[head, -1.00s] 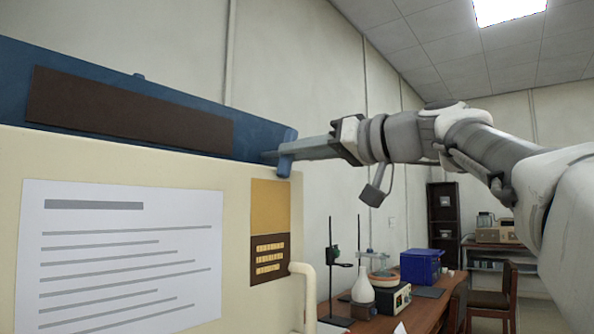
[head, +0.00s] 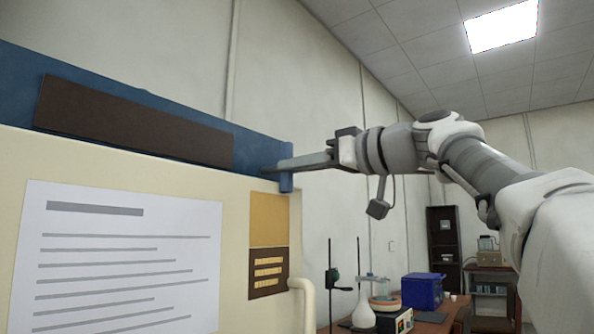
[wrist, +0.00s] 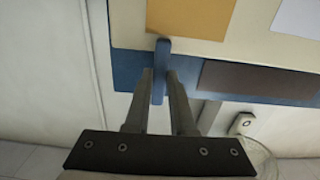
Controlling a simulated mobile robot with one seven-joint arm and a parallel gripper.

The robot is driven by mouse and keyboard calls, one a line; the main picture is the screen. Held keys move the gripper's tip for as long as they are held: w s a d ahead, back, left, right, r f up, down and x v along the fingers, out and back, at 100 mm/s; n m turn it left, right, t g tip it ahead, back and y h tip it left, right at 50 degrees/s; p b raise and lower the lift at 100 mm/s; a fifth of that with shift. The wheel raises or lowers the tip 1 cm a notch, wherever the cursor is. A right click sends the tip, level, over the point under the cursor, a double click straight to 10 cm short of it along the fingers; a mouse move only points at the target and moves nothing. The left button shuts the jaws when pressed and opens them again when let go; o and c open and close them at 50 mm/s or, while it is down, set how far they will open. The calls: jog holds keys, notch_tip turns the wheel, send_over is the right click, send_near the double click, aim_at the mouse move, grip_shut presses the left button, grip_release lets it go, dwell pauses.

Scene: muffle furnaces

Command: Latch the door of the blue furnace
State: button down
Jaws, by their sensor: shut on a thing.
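The blue furnace (head: 265,150) fills the left of the head view, with its cream door (head: 235,205) closed or nearly so below the blue body. A small blue latch (head: 286,182) stands roughly upright at the right end, where body and door meet. In the wrist view the latch (wrist: 161,62) lies between my fingers and its end overlaps the cream door edge. My gripper (head: 276,169) reaches in from the right, shut on the latch; it also shows in the wrist view (wrist: 160,76). The fingers hide part of the latch in the head view.
A cream handle (head: 303,287) sticks out at the door's right side. A bench (head: 437,324) with a flask, stands and a blue box (head: 422,290) is lower right. A dark shelf (head: 443,245) stands behind. The wall side beyond my gripper looks clear.

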jog(key=c, duration=0.8)
grip_release()
jog(key=shift+o, duration=0.2)
jog(key=shift+d, duration=0.1)
jog(key=v, duration=1.7)
jog(key=shift+p, duration=0.35)
jog(key=shift+s+d+f, duration=0.1)
